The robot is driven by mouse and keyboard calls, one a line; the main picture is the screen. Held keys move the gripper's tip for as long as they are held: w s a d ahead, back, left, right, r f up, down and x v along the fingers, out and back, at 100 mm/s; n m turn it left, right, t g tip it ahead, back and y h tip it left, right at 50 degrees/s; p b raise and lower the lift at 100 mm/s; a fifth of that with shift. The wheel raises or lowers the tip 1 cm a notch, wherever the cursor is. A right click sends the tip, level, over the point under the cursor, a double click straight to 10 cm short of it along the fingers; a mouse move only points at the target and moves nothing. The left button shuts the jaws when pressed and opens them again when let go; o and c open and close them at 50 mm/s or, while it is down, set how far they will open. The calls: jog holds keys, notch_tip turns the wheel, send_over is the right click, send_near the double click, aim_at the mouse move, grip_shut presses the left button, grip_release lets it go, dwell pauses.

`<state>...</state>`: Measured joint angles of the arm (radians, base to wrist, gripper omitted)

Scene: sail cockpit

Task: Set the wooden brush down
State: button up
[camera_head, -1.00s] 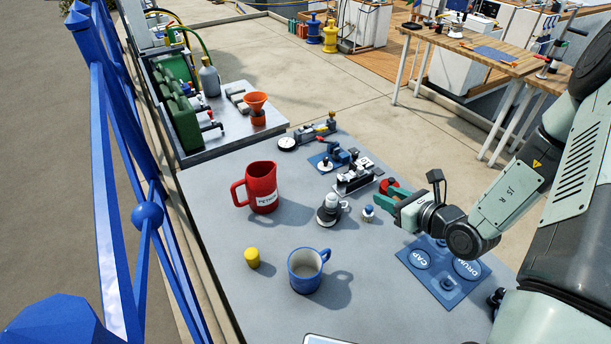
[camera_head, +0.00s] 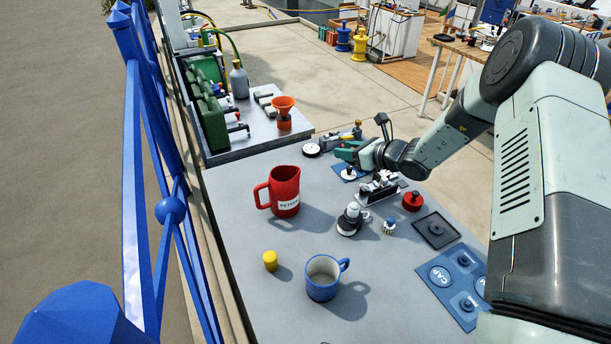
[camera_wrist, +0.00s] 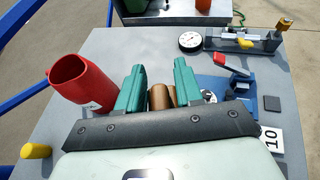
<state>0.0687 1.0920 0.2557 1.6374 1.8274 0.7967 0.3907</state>
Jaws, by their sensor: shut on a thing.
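My gripper (camera_head: 345,153) is over the back part of the grey table, near a small blue pad with a device on it. Its teal fingers also show in the wrist view (camera_wrist: 160,92). They are shut on the wooden brush (camera_wrist: 158,97), whose brown, rounded part shows between them. The brush's lower end is hidden in the wrist view. In the head view the brush cannot be told apart clearly, so I cannot tell its height above the table (camera_head: 240,240).
A red pitcher (camera_head: 285,193), yellow cylinder (camera_head: 270,260) and blue mug (camera_head: 322,280) stand on the table. A dial gauge (camera_wrist: 190,41) lies at the back. A dark square tray (camera_head: 437,231) and blue labelled mat (camera_head: 440,285) lie right. Free surface shows around the pitcher.

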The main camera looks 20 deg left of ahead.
jog(key=r+n+g, duration=0.1)
jog(key=r, duration=0.1)
send_over(300, 171)
notch_tip(300, 171, down, 10)
jog(key=shift+s+f, duration=0.15)
jog(key=shift+y, duration=0.3)
jog(key=shift+f, duration=2.4)
jog(key=o, duration=1)
jog(key=shift+f, duration=0.15)
